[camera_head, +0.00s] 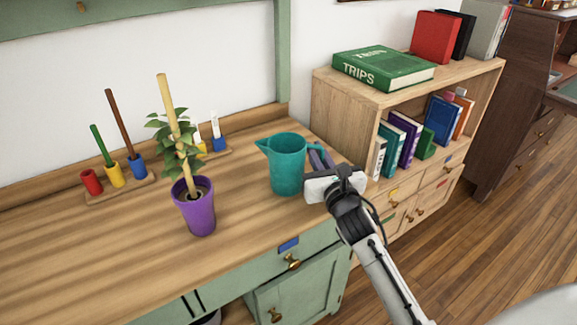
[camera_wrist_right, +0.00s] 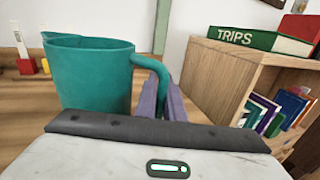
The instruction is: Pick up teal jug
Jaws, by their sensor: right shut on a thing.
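The teal jug (camera_head: 287,165) stands upright on the right part of the wooden counter, its spout to the left and its handle to the right. My right gripper (camera_head: 319,160) reaches in from the lower right and is shut on the jug's handle. In the right wrist view the jug (camera_wrist_right: 92,75) fills the left side, and the purple-grey fingers (camera_wrist_right: 166,98) are at its curved handle. The jug's base is hidden there by the gripper body. My left gripper is not in view.
A purple pot (camera_head: 194,206) with a staked plant stands left of the jug. Behind are coloured peg holders (camera_head: 118,176). A wooden bookshelf (camera_head: 345,105) with a green TRIPS book (camera_head: 383,69) stands close on the right. The counter's front left is clear.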

